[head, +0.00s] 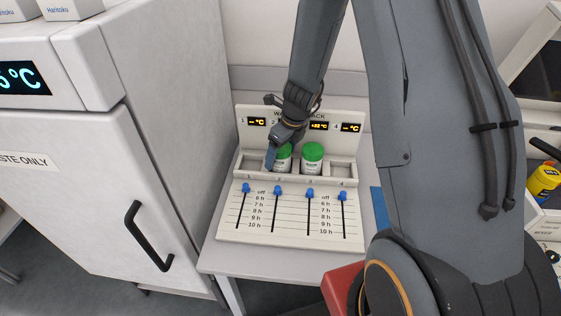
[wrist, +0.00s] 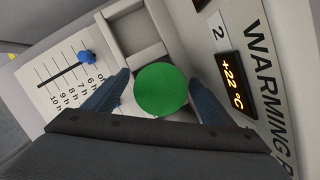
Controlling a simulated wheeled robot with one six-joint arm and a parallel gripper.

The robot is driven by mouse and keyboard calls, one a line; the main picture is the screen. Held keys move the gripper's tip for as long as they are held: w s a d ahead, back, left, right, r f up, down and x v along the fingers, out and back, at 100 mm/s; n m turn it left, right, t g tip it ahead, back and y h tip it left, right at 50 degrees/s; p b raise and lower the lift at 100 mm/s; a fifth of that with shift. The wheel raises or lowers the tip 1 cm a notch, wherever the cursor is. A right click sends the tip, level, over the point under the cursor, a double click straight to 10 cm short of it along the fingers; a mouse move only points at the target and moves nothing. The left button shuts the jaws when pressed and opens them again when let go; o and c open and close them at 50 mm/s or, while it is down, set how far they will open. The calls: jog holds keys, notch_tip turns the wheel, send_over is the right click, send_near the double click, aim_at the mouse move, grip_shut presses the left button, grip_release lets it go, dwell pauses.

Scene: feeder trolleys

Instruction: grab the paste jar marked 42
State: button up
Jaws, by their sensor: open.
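Two white jars with green lids stand in the middle slots of the warming rack (head: 288,225). The left jar (head: 283,158) is in slot 2 and partly hidden by my gripper; the right jar (head: 312,158) is in slot 3. My gripper (head: 272,156) is at the slot 2 jar. In the wrist view, the open fingers of my gripper (wrist: 160,97) lie on either side of the green lid (wrist: 162,90). I cannot read the number 42 on either jar.
Slot 1 (head: 251,162) and slot 4 (head: 342,171) are empty. Blue sliders (head: 277,190) stand in front of the slots. A white cabinet (head: 60,180) with a black handle is close on the left. A yellow container (head: 543,184) is at the far right.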

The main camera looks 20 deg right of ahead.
jog(key=c, duration=1.6)
jog(key=shift+r, duration=0.15)
